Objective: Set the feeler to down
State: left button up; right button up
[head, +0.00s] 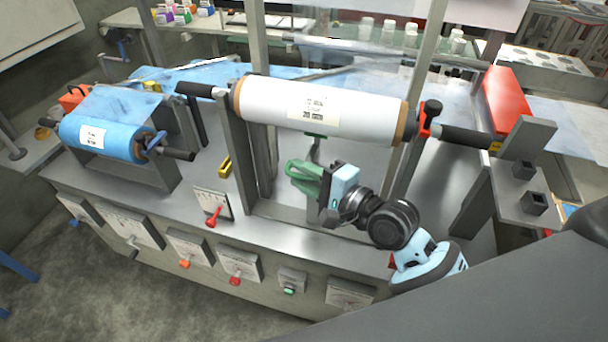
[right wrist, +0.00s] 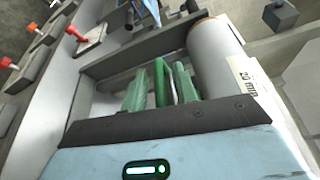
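The feeler (head: 315,149) is a thin grey arm with a green tip just under the white film roll (head: 320,108) in the head view. It stands up towards the roll; I cannot tell whether it touches. Its lower part is hidden behind my right gripper (head: 304,178), which has green fingers and is just below the roll. In the right wrist view the fingers (right wrist: 161,88) stand apart, with a darker green piece between them. That piece may be part of the feeler; I cannot tell whether it is gripped. My left gripper is not in view.
A blue film roll (head: 103,138) sits on the left. A red-handled lever plate (head: 212,203) is on the bench top, with several switch plates along the front. Grey posts flank the white roll. A red block (head: 505,98) stands at the right.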

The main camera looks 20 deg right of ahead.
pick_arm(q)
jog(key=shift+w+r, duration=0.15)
pick_arm(e)
grip_shut()
jog(key=shift+f, duration=0.1)
